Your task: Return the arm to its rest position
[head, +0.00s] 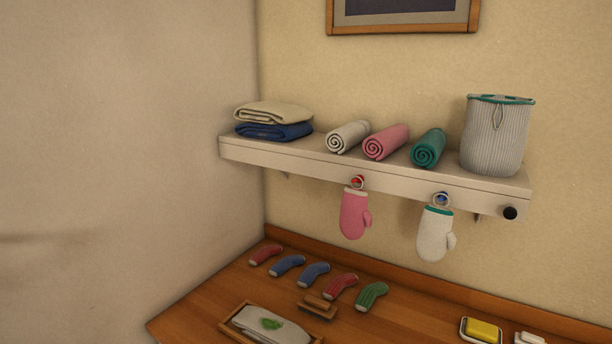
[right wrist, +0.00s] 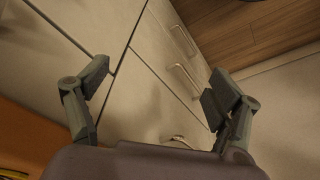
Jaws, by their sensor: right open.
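My right gripper (right wrist: 150,100) shows in the right wrist view with its two fingers spread wide and nothing between them. Beyond the fingers are pale cabinet fronts with metal handles; the fingers appear apart from them. Neither of my grippers nor any arm shows in the head view, and my left gripper is not seen in either view.
A wall shelf (head: 375,171) holds folded cloths, rolled towels and a striped basket (head: 495,137). Two mitts hang below it. The wooden counter (head: 215,295) bears several socks, a brush (head: 317,306), a tray and a yellow soap (head: 482,330). Cabinet drawers (right wrist: 150,105) face the right gripper.

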